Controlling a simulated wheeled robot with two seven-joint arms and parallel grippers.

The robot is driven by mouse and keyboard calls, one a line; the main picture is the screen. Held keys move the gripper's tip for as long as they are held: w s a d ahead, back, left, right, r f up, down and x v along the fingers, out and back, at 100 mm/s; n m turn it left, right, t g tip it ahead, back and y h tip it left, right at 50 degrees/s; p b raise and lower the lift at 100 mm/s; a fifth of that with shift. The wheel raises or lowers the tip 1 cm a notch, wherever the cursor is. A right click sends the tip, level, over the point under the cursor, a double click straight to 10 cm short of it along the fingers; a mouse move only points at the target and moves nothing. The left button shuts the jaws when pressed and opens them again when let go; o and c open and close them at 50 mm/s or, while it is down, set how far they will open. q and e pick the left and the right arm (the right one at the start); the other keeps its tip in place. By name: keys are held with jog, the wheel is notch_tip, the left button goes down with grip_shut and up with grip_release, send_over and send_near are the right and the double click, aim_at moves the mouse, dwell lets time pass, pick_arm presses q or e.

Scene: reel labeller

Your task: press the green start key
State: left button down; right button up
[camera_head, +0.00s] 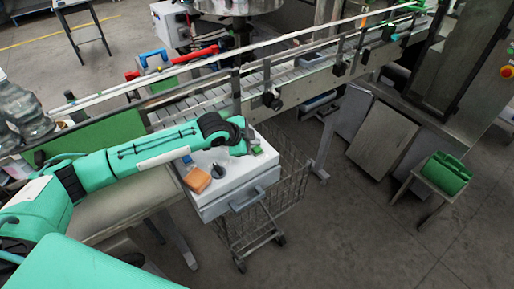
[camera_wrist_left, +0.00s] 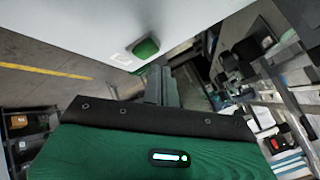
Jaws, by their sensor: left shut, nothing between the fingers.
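The green start key (camera_head: 257,150) is near the far right corner of the white labeller box (camera_head: 232,187). In the left wrist view the key (camera_wrist_left: 146,47) is a rounded green cap in a pale surround on the box's white face. My left gripper (camera_head: 247,146) reaches over the box from the left, right beside the key. In the left wrist view its shut, empty fingers (camera_wrist_left: 160,72) end close to the key, with a small gap showing in the picture. I cannot tell the exact distance in depth. My right gripper is not in view.
An orange block (camera_head: 197,180) and a dark knob (camera_head: 218,171) are on the box top. The box rests over a wire cart (camera_head: 262,217). A conveyor (camera_head: 196,103) with rails runs behind. A green object (camera_head: 446,173) sits on a stool at right; open floor lies between.

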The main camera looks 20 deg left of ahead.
aim_at(254, 150)
pick_arm(q)
notch_tip(254, 150, up, 5)
jog(key=p, duration=0.4)
jog(key=shift+f, duration=0.1)
dwell(0.5)
